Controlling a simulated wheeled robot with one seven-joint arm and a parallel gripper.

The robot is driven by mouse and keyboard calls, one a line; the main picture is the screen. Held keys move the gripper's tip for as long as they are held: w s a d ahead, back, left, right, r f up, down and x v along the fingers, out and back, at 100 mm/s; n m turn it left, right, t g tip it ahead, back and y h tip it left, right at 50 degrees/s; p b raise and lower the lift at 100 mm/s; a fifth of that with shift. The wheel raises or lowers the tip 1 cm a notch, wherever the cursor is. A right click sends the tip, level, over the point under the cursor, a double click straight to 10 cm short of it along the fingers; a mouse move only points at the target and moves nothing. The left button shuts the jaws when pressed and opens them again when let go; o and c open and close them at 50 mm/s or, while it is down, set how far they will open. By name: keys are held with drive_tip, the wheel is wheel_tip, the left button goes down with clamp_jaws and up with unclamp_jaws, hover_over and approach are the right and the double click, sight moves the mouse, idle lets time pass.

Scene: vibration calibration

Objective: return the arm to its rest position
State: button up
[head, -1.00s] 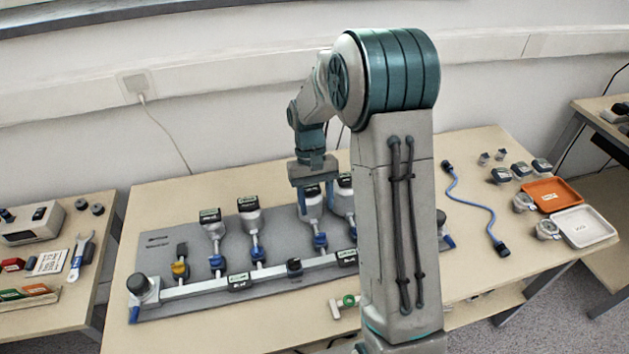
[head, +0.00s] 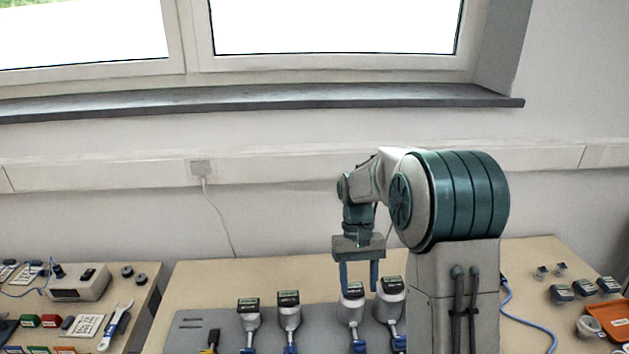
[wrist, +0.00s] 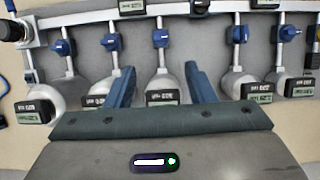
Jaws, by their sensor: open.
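My gripper (head: 358,277) hangs from my arm over the back of the table, fingers pointing down and apart. In the wrist view the two blue fingers (wrist: 160,85) are spread on either side of a sensor (wrist: 163,90). Whether they touch it cannot be told. My upper arm hides the right part of the row.
The grey board (head: 188,335) lies on the wooden table. A blue cable (head: 527,322), small dark-topped devices (head: 585,288) and an orange tray (head: 612,318) are at the right. A side table at the left holds a grey box (head: 80,285) and a wrench (head: 117,325). A wall and windows stand behind.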

drive_tip(key=s+r+t, duration=0.3)
drive_tip(key=s+r, duration=0.1)
drive_tip(key=s, duration=0.6)
drive_tip(key=s+r+t+p, duration=0.1)
drive_tip(key=s+r+t, duration=0.3)
drive_tip(key=s, duration=0.5)
drive_tip(key=shift+s+r, duration=0.4)
idle(0.9)
